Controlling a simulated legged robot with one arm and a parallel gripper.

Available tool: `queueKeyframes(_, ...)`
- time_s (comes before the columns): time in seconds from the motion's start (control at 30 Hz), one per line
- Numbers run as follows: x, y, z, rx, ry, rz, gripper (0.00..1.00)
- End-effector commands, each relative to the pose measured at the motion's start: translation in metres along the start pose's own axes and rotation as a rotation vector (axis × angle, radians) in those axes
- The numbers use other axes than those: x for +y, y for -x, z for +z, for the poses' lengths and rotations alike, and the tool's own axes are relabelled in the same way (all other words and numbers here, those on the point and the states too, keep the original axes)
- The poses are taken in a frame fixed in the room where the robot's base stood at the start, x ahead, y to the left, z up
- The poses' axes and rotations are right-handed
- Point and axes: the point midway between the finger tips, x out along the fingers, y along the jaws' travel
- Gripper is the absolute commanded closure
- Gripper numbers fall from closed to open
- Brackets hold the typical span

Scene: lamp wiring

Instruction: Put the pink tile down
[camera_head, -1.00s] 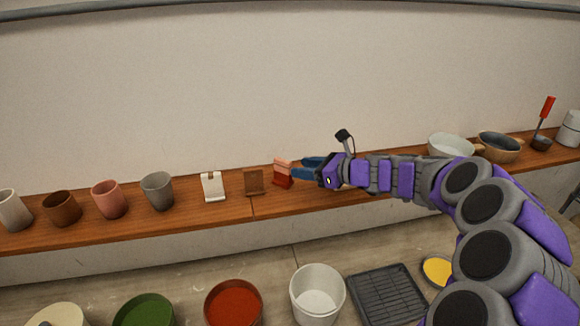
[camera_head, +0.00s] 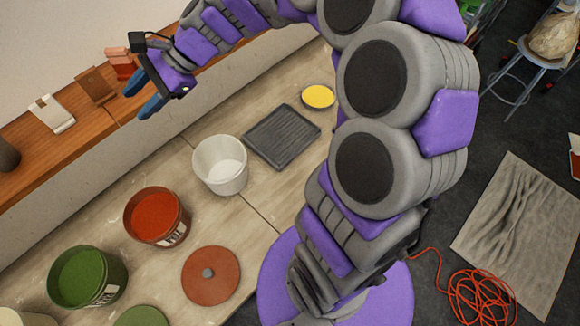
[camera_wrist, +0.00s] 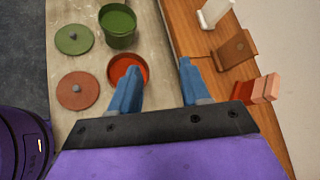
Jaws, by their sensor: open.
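The pink tile (camera_head: 118,51) is at the red stand (camera_head: 122,68) on the wooden shelf, at the upper left of the head view. In the wrist view the pink tile (camera_wrist: 260,89) and the red stand (camera_wrist: 244,91) are at the right, outside my fingers. I cannot tell exactly how the tile is seated in the stand. My gripper (camera_head: 141,95) has blue fingers spread apart with nothing between them, in the wrist view too (camera_wrist: 160,72). It is apart from the tile, over the shelf's front edge.
A brown stand (camera_head: 95,86) and a white stand (camera_head: 50,114) are on the shelf (camera_head: 20,130). Below are a white bucket (camera_head: 220,165), red pot (camera_head: 156,216), green pot (camera_head: 88,277), dark tray (camera_head: 280,137) and yellow dish (camera_head: 318,96). An orange cable (camera_head: 480,297) lies on the floor.

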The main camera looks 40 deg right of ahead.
Motion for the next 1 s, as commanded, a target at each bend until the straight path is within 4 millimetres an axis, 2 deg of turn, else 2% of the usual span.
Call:
queueKeyframes(0.03, 0.023, 0.000, 0.011, 0.028, 0.098, 0.059, 0.53)
queueKeyframes(0.1, 0.057, 0.000, 0.018, 0.069, 0.234, 0.150, 0.53)
queueKeyframes(0.23, 0.119, 0.009, 0.021, 0.140, 0.471, 0.321, 0.53)
queueKeyframes(0.4, 0.195, 0.036, 0.010, 0.215, 0.740, 0.562, 0.53)
queueKeyframes(0.6, 0.270, 0.082, -0.011, 0.270, 0.973, 0.840, 0.53)
queueKeyframes(0.7, 0.294, 0.102, -0.020, 0.280, 1.041, 0.943, 0.53)
queueKeyframes(0.8, 0.310, 0.116, -0.026, 0.282, 1.077, 1.013, 0.53)
queueKeyframes(1.0, 0.319, 0.125, -0.029, 0.282, 1.101, 1.053, 0.53)
